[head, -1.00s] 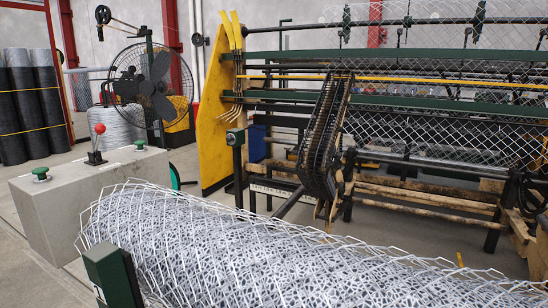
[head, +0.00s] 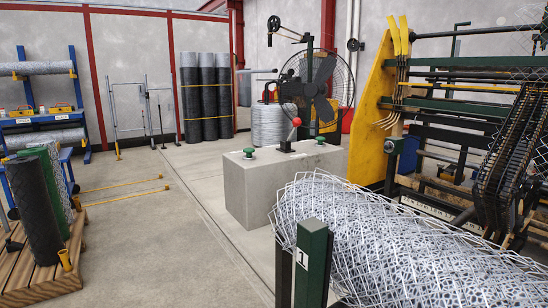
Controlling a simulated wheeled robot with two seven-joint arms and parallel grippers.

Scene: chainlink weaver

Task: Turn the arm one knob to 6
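I cannot make out a knob with numbers in this view. A dark green post (head: 315,258) stands at the front, with a white label reading "1" (head: 302,258) on the darker post beside it. A grey block (head: 262,190) behind it carries two green buttons (head: 248,152) and a lever with a red ball (head: 297,122). The weaving machine's yellow side plate (head: 372,125) stands at the right. Neither of my grippers shows.
A roll of chain-link mesh (head: 400,240) fills the lower right. A wooden pallet (head: 40,265) with upright rolls is at lower left, a blue rack (head: 78,100) behind it. Yellow-tipped rods (head: 125,195) lie on the floor. The floor (head: 180,250) between pallet and block is mostly clear.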

